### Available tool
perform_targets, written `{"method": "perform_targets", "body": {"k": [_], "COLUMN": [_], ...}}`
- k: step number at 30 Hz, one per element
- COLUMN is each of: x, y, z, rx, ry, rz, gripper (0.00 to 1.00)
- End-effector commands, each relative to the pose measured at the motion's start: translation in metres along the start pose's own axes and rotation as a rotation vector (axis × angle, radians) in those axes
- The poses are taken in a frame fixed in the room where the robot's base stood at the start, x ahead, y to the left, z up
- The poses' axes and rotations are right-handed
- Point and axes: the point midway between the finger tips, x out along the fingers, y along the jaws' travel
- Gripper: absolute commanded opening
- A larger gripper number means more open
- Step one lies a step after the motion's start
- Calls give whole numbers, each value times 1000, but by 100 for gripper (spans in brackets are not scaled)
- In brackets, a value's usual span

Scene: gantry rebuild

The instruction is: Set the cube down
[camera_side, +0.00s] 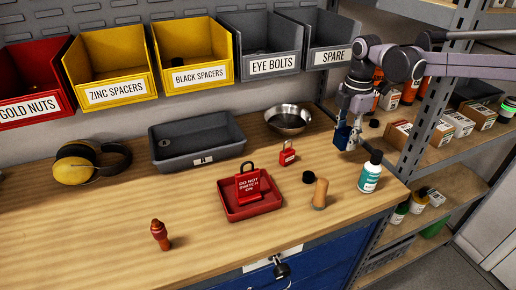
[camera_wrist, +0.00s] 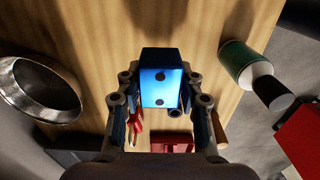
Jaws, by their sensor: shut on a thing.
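A blue cube (camera_side: 341,136) is in my gripper (camera_side: 349,140) over the right end of the wooden bench (camera_side: 210,265). In the wrist view the cube (camera_wrist: 162,88) sits between the two fingers of my gripper (camera_wrist: 164,105), and dark dots show on its lit face. My gripper is shut on the cube. In the side view the fingers and wrist hide part of the cube. I cannot tell how high its underside is above the bench.
A green-and-white bottle (camera_side: 370,172) stands close to the cube, with a metal bowl (camera_side: 288,119) on its left. The front bench is mostly clear. Shelves (camera_side: 455,165) stand right.

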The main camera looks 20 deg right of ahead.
Motion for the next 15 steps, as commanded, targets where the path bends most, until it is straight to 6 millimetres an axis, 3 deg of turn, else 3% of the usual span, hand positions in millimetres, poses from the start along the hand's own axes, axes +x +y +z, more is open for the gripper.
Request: {"method": "perform_targets", "body": {"k": [6, 15], "x": [13, 44], "y": [9, 10], "z": [-20, -21], "rx": [0, 1], "ry": [0, 0], "rz": [0, 1], "gripper": [0, 0]}}
